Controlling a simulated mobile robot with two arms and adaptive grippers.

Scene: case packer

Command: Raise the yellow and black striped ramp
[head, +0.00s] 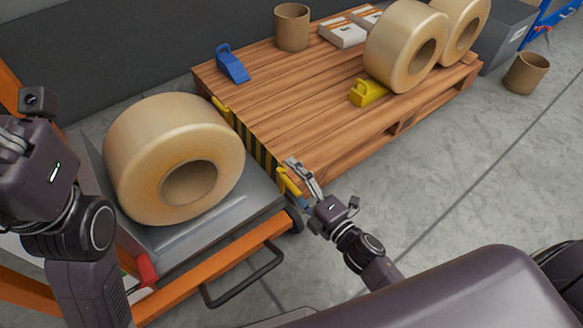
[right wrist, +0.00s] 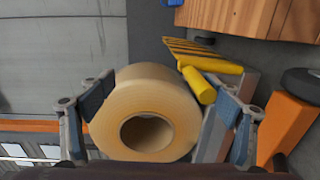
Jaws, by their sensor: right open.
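The yellow and black striped ramp (head: 262,148) runs along the cart's edge, facing the pallet's near-left end. It has a yellow handle piece at each end; the near yellow handle (head: 289,184) is beside my right gripper (head: 298,178). In the right wrist view, the striped ramp (right wrist: 192,48) and its yellow handle (right wrist: 203,86) lie near the right finger. My right gripper (right wrist: 160,98) is open, and I cannot tell whether it touches the handle. My left gripper (head: 14,140) is at the left edge, partly cut off, its fingers unclear.
A large tape roll (head: 130,135) lies on the grey cart (head: 235,210) with orange rails. The wooden pallet (head: 300,95) carries a blue wedge (head: 232,65), yellow wedge (head: 368,93), cardboard tube (head: 291,27), white boxes (head: 343,33) and two rolls (head: 392,50).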

